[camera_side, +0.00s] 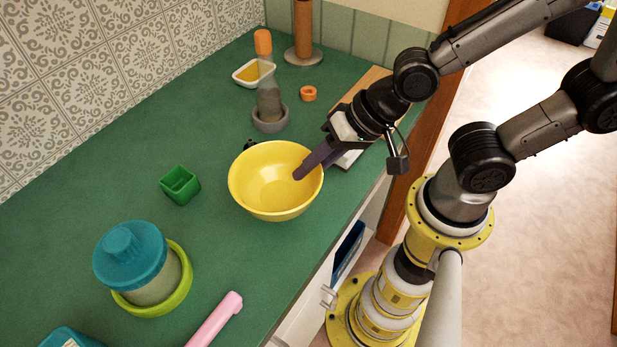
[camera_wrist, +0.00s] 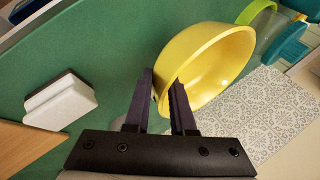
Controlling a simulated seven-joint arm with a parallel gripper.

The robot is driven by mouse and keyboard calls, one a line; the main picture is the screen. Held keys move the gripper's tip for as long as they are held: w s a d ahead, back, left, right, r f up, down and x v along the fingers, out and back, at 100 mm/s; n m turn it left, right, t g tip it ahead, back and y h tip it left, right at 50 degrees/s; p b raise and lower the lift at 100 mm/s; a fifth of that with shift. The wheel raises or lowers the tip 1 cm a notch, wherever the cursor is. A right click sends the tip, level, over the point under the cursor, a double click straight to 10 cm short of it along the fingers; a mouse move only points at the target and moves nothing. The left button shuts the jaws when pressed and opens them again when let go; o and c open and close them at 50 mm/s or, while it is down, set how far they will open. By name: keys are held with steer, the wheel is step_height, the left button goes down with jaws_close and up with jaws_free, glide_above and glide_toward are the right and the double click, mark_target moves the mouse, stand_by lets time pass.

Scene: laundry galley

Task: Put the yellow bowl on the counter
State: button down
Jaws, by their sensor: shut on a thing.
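The yellow bowl (camera_side: 262,200) is upright and empty at the green counter (camera_side: 215,245), near its front edge, in the side view. It also shows in the wrist view (camera_wrist: 205,60). My gripper (camera_side: 300,173) reaches in from the right and is shut on the bowl's near right rim, one finger inside the bowl and one outside. In the wrist view the two dark fingers (camera_wrist: 168,92) straddle the rim. Whether the bowl's base touches the counter or hangs slightly above it, I cannot tell.
Left of the bowl is a green square cup (camera_side: 180,185). A teal-lidded jar (camera_side: 135,262) in a lime ring and a pink stick (camera_side: 214,320) are in front. Behind stand an orange-topped bottle (camera_side: 267,85), a small dish (camera_side: 250,73) and an orange ring (camera_side: 308,94). A white block (camera_wrist: 60,103) lies nearby.

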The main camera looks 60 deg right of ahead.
steer(key=shift+f, duration=1.9)
steer(key=c, duration=0.8)
jaws_free()
steer(key=shift+f, duration=0.15)
steer(key=shift+o, duration=0.2)
steer(key=shift+v, duration=0.75)
steer(key=v, duration=1)
steer(key=s+d+r+n+h, duration=0.1)
steer(key=d+r+n+h, duration=0.3)
steer(key=d, duration=0.6)
steer(key=shift+d+r+n, duration=0.4)
steer(key=shift+r+n, duration=0.15)
steer(key=shift+n, duration=0.25)
